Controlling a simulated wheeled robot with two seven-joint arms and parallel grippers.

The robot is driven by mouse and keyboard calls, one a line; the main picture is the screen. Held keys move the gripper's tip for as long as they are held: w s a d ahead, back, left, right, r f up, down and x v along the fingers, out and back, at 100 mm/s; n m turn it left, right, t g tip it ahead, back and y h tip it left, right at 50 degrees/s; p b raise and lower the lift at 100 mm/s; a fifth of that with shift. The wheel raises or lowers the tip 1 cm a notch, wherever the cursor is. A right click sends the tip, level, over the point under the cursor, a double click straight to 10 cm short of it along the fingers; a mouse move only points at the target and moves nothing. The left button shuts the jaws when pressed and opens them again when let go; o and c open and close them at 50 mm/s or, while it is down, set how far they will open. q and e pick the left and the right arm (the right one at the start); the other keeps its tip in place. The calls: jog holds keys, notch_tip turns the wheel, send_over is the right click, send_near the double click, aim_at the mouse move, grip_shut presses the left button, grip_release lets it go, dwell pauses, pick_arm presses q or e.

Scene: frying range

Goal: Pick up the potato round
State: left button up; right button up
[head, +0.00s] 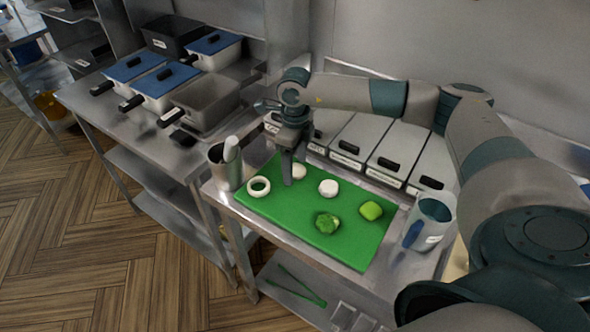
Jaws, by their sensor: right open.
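Two pale, round pieces lie on the green cutting board (295,230), and I cannot tell for certain which one is the potato round. One pale round (328,187) lies in the open near the board's back middle. The other pale round (300,171) is partly hidden behind my right gripper (288,182). My right gripper points straight down over the back left of the board, open, just in front of and beside that second round. Contact with it cannot be made out. My left gripper is out of view.
A white ring (258,187), a leafy green piece (327,222) and a green rounded piece (371,210) share the board. A metal cup (226,174) stands left, a jug (431,220) right. Lidded containers (358,140) line the back. Fryer baskets and blue-lidded pans are further left.

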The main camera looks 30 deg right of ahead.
aim_at(295, 169)
jog(key=c, duration=0.9)
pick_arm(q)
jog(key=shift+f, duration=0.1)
pick_arm(e)
jog(key=shift+r, duration=0.1)
jog(key=shift+r+b, duration=0.45)
notch_tip(295, 169, up, 2)
jog(key=shift+w+r+b, duration=0.1)
jog(key=shift+b, duration=0.55)
pick_arm(q)
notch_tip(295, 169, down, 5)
jog(key=b, duration=0.3)
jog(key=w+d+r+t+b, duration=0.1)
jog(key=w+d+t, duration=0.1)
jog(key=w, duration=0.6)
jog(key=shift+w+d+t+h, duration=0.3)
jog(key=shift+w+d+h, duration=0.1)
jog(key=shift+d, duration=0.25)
pick_arm(e)
jog(key=s+d+r, duration=0.5)
jog(key=s+r, duration=0.2)
jog(key=s, duration=0.3)
jog(key=shift+s+d+r, duration=0.2)
jog(key=shift+d+r, duration=0.1)
jog(key=shift+r, duration=0.1)
